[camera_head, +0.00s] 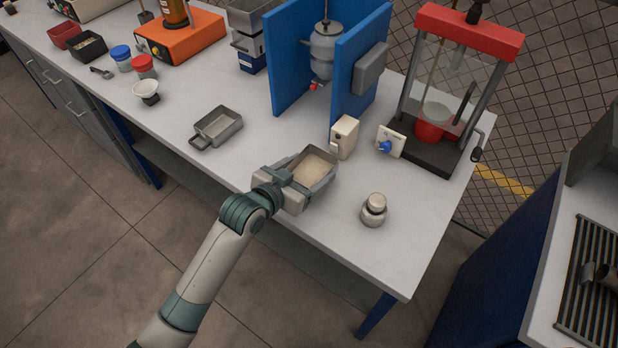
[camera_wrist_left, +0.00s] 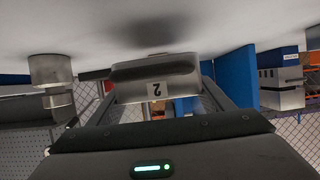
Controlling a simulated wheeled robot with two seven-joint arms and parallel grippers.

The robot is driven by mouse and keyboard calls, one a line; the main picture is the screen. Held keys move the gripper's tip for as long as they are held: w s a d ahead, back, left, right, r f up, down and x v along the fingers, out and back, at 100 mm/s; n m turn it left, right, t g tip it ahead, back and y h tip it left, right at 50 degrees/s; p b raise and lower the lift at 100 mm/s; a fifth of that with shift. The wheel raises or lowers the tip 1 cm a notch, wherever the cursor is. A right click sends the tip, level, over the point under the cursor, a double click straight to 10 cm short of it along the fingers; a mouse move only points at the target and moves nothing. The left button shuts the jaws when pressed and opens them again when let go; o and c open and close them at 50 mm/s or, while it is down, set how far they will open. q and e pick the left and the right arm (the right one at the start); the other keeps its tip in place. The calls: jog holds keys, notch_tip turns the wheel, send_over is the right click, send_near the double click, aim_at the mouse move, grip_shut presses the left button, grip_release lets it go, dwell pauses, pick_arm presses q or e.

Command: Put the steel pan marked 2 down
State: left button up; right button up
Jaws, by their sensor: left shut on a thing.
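The steel pan marked 2 (camera_head: 328,180) is in my left gripper (camera_head: 288,182) near the front edge of the white bench. It holds pale, sand-like material. In the left wrist view, which is upside down, the pan (camera_wrist_left: 180,75) shows its "2" label between the fingers of my left gripper (camera_wrist_left: 155,92). A shadow lies on the bench under the pan, and the pan seems a little above the surface. My right gripper is not in view.
Another steel pan (camera_head: 217,127) sits on the bench to the left. A steel weight (camera_head: 374,209) stands to the right, also in the wrist view (camera_wrist_left: 52,82). A small beige box (camera_head: 344,137) and the red-topped press (camera_head: 468,32) stand behind. Bare bench (camera_head: 400,245) lies at front right.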

aim_at(309, 178)
pick_arm(q)
notch_tip(309, 178, down, 3)
jog(key=shift+r+p, duration=0.1)
jog(key=shift+p, duration=0.4)
jog(key=shift+f, duration=0.45)
jog(key=shift+f, duration=0.15)
jog(key=o, duration=1.3)
jog(key=shift+c, duration=0.2)
jog(key=shift+r, duration=0.2)
jog(key=shift+s+a+r, duration=0.1)
jog(key=shift+s+a, duration=0.2)
jog(key=shift+s, duration=0.15)
jog(key=b+v, duration=0.2)
jog(key=v, duration=0.9)
jog(key=shift+r, duration=0.15)
